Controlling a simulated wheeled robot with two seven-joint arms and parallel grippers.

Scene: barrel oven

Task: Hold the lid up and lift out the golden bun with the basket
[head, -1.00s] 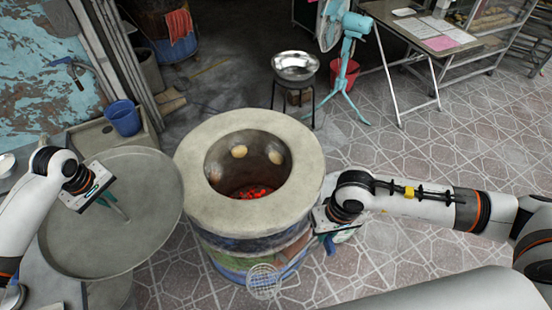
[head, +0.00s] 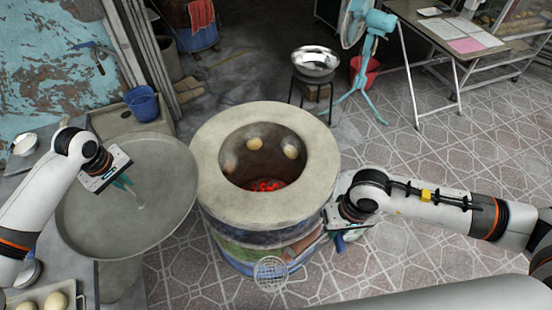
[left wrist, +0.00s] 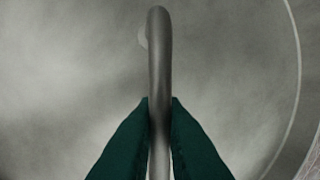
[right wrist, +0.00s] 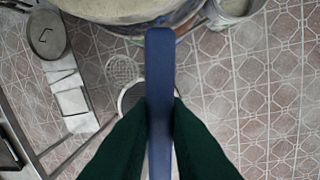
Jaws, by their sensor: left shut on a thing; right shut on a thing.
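The large round grey lid (head: 150,225) is left of the barrel oven (head: 215,185), clear of its open mouth. My left gripper (head: 126,184) is shut on the lid's bar handle (left wrist: 159,60). My right gripper (head: 338,238) is at the oven's right side, shut on the blue handle (right wrist: 160,75) of the wire basket (head: 270,273). The basket is low in front of the oven, outside it, and looks empty.
Red coals (head: 265,184) glow at the oven bottom. A tray with buns (head: 55,300) is at lower left. A blue bucket (head: 142,104) stands behind the lid. A metal bowl (head: 315,62) on a stand and a turquoise fan (head: 378,22) are behind the oven.

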